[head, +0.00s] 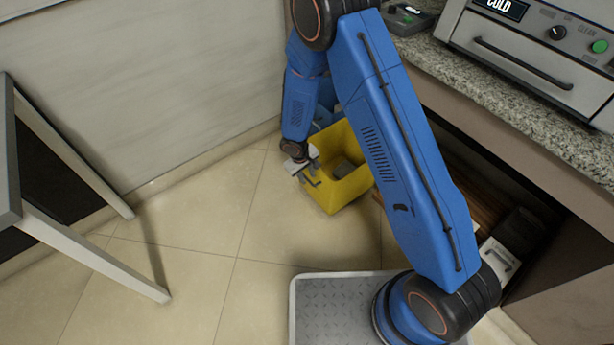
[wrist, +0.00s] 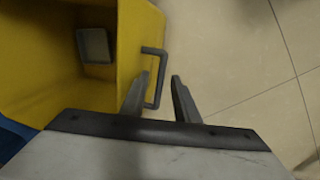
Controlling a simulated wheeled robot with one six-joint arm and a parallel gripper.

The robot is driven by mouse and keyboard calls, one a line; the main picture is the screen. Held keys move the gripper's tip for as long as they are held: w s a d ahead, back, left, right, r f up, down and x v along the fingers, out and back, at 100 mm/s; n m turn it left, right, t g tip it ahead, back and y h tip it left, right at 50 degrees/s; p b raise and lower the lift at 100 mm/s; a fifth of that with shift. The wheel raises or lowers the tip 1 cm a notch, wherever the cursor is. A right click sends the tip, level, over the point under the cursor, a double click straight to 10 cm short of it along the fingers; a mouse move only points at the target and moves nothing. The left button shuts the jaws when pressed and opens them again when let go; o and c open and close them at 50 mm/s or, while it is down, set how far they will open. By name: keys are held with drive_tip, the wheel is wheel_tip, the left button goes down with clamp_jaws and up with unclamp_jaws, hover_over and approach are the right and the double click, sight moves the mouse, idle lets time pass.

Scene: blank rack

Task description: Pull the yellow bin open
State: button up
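The yellow bin (head: 352,188) stands out in front of the rack, low near the floor, and its open top faces up. A pale block (wrist: 95,45) lies inside it. In the wrist view the bin (wrist: 128,38) fills the upper left, with a dark bar handle (wrist: 160,68) on its outer wall. My gripper (head: 308,179) is at the bin's front. In the wrist view my gripper (wrist: 155,88) has its fingers apart, one on each side of the handle. The left finger is between the handle and the bin wall. I cannot tell whether either finger touches the handle.
A blue bin (wrist: 10,138) is beside the yellow one. A granite counter (head: 480,85) with a machine (head: 545,55) stands at the right. A white-legged table (head: 95,255) is at the left. The tiled floor (head: 200,245) between is clear.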

wheel_tip(320, 180, up, 17)
drive_tip(key=s+a, duration=0.2)
drive_tip(key=shift+a, duration=0.35)
idle(0.3)
drive_tip(key=shift+r, duration=0.1)
idle(0.3)
drive_tip(key=s+d+r+m+t+y, duration=0.1)
drive_tip(key=s+d+r+m, duration=0.15)
drive_tip(key=d+r, duration=0.8)
drive_tip(key=s+d+r+m, duration=0.1)
drive_tip(key=s+d+r, duration=0.3)
drive_tip(key=d+r, duration=0.65)
drive_tip(key=s+d+r+m+t, duration=0.1)
drive_tip(key=s+d+r, duration=0.2)
drive_tip(key=s, duration=0.4)
drive_tip(key=s+d+r+m, duration=0.1)
drive_tip(key=s+d+r, duration=0.2)
drive_tip(key=s+r, duration=0.2)
drive_tip(key=s+d+r+m+t, duration=0.1)
drive_tip(key=s+d+r, duration=0.2)
drive_tip(key=s, duration=0.8)
drive_tip(key=shift+s+r+m+t+y, duration=0.15)
drive_tip(key=shift+r+m+t+y, duration=0.2)
drive_tip(key=shift+r, duration=0.3)
